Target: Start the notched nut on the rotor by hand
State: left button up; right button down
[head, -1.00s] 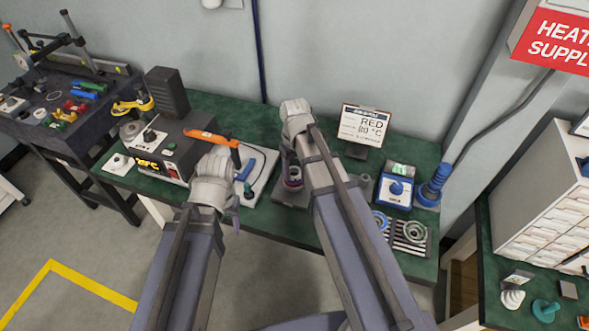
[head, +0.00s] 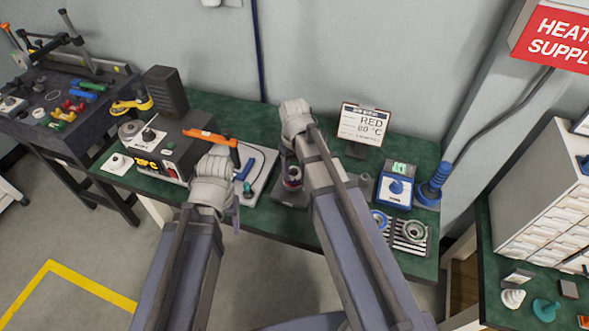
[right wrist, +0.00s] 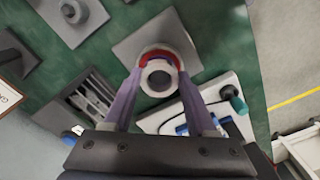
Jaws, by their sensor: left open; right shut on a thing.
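The rotor stands upright on a square grey plate (right wrist: 130,45); it shows in the head view as a dark and reddish post (head: 292,180), mostly behind my right arm. A pale grey ring with a round hole, which looks like the notched nut (right wrist: 158,77), sits at the rotor's top, in front of a red and blue band. My right gripper (right wrist: 159,82) is shut on this ring, its purple fingers on either side. I cannot tell whether its thread has caught. My left gripper (head: 236,214) is open, to the left at the bench's front edge.
A heater box (head: 177,150) with a lit display and an orange-handled tool (head: 206,136) stand left. A sign reading RED 80 °C (head: 362,126), a blue instrument (head: 395,190) and a slotted tray with rings (head: 412,246) stand right. Some green bench top is bare at the back.

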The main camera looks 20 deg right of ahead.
jog(key=shift+f, duration=0.2)
jog(key=shift+s, duration=0.1)
dwell(0.7)
jog(key=m, duration=0.4)
jog(key=shift+a, duration=0.15)
jog(key=shift+f+m, duration=0.1)
jog(key=shift+m, duration=0.4)
jog(key=m, duration=0.3)
jog(key=shift+a, duration=0.1)
